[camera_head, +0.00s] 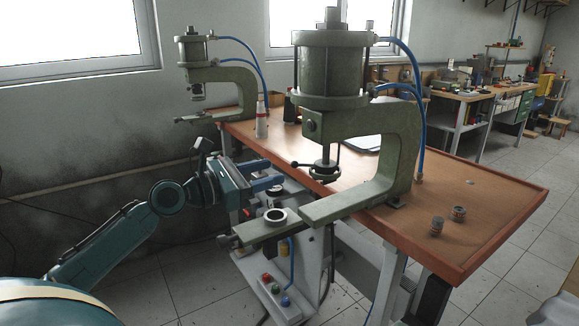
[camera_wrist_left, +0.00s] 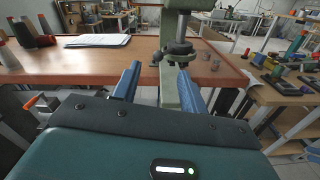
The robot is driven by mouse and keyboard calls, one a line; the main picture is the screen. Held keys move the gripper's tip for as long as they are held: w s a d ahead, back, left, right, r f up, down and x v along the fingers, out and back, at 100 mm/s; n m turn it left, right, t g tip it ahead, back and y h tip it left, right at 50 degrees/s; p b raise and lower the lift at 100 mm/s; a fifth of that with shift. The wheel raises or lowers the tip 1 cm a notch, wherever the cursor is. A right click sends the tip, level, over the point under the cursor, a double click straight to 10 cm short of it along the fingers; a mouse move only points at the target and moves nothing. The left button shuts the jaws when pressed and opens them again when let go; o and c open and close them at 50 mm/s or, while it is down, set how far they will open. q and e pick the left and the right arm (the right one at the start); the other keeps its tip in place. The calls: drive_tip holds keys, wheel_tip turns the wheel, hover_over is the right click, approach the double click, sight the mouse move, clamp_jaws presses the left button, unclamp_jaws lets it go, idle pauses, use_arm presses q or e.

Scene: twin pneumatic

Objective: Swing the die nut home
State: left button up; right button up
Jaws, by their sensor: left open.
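The die nut (camera_head: 322,168) is a dark collar with a short ball-ended handle, low on the ram of the near green press (camera_head: 325,70). In the head view its handle points left. The nut also shows in the left wrist view (camera_wrist_left: 180,48), beyond my fingertips and slightly right of centre. My left gripper (camera_head: 272,178) has blue fingers, open and empty, left of the nut and apart from it. In the left wrist view the open fingers (camera_wrist_left: 160,78) point toward the press.
A second press (camera_head: 215,85) stands behind. Small metal parts (camera_head: 437,224) sit on the wooden table (camera_head: 490,195). A button box (camera_head: 280,292) is below.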

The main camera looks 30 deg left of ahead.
sight(292, 165)
use_arm(q)
drive_tip(key=x, duration=0.4)
drive_tip(key=shift+w+r+p, duration=0.1)
drive_tip(key=shift+w+p, duration=0.2)
drive_tip(key=shift+p, duration=0.05)
drive_tip(key=shift+w+d, duration=0.35)
drive_tip(key=shift+w, duration=0.3)
drive_tip(key=shift+c, duration=0.4)
clamp_jaws()
drive_tip(key=shift+s, duration=0.1)
